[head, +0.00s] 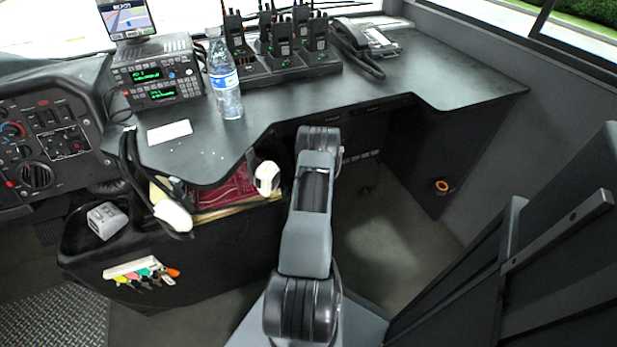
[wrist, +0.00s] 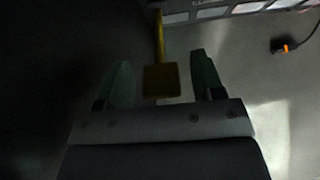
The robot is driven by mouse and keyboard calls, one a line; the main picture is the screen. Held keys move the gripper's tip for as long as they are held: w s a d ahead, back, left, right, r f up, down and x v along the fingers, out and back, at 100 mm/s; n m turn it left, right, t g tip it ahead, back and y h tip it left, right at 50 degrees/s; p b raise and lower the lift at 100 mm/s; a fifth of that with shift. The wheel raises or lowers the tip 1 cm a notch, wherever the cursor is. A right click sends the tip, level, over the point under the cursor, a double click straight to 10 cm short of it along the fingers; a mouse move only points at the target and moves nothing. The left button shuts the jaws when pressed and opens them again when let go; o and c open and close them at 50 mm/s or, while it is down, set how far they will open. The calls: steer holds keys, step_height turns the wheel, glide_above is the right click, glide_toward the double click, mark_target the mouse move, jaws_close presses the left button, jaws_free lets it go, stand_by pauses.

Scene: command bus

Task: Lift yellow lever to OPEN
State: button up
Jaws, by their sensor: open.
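The yellow lever shows in the wrist view as a narrow yellow shaft with a square yellow end (wrist: 162,80). Its shaft runs up toward a panel at the top of that view. My gripper (wrist: 160,75) is open, with one finger on each side of the lever's square end. There are gaps between the lever and both fingers, wider on the right. In the head view my arm reaches under the black desk, and the gripper and the lever are hidden there.
The black desk (head: 400,85) overhangs the arm. A water bottle (head: 224,78) and several radios in chargers stand on it. An orange-ringed socket (head: 441,186) is on the right side wall; a black chair (head: 520,250) stands at right. Some floor (head: 385,225) is clear.

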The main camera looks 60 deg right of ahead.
steer(key=p+v, duration=0.3)
steer(key=v, duration=1)
steer(key=shift+r, duration=0.15)
steer(key=shift+s+a, duration=0.1)
steer(key=shift+a, duration=0.15)
